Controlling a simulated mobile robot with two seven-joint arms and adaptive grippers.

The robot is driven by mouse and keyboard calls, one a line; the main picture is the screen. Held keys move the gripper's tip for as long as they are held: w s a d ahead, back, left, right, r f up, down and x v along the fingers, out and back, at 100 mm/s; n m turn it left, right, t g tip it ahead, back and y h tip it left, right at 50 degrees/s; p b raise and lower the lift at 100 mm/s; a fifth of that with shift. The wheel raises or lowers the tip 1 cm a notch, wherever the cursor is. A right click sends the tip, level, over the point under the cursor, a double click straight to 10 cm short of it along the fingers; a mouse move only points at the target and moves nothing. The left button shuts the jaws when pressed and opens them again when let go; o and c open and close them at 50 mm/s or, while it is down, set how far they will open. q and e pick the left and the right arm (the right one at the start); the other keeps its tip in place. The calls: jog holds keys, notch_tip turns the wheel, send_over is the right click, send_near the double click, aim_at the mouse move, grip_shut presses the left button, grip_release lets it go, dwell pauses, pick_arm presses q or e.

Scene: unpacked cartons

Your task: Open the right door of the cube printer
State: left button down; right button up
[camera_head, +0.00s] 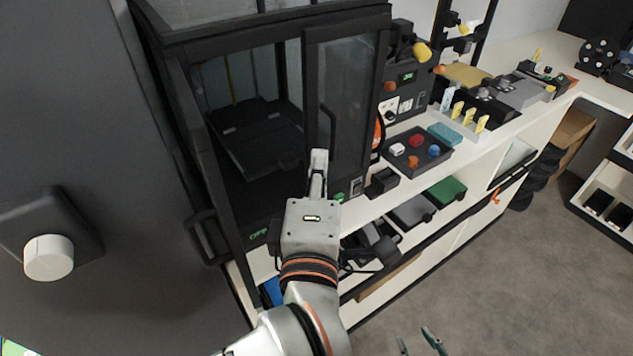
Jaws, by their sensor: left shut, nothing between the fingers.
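The cube printer (265,22) is a black-framed case with clear panes, left of the middle. Its dark bed (262,140) shows inside. The right door (352,85) is a dark-framed pane with a bar handle (330,120) along its left side; I cannot tell exactly how far it stands from the frame. My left gripper (318,158) is shut and empty, its tips at the lower end of that handle; contact is unclear. My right gripper (420,342) shows only as two separated fingertips at the bottom edge, open and far from the printer.
Another handle (203,240) sits at the printer's lower left. Right of the printer, the white counter holds a button tray (418,165), a teal box (445,134) and a control unit (405,78). A grey cabinet with a white knob (48,257) fills the left. Floor at lower right is clear.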

aim_at(322, 131)
pick_arm(q)
jog(key=w+b, duration=0.1)
jog(key=w, duration=0.2)
jog(key=shift+w+f, duration=0.1)
jog(key=shift+w, duration=0.15)
jog(key=shift+w+b, duration=0.35)
pick_arm(e)
jog(key=shift+w+a+r+t+y, duration=0.2)
jog(key=shift+w+a, duration=0.15)
jog(key=shift+a, duration=0.3)
jog(key=shift+w+a+r+t+y, duration=0.1)
jog(key=shift+w+a+r+y, duration=0.1)
jog(key=shift+w+a, duration=0.3)
jog(key=shift+s+f, duration=0.25)
jog(key=shift+s, duration=0.1)
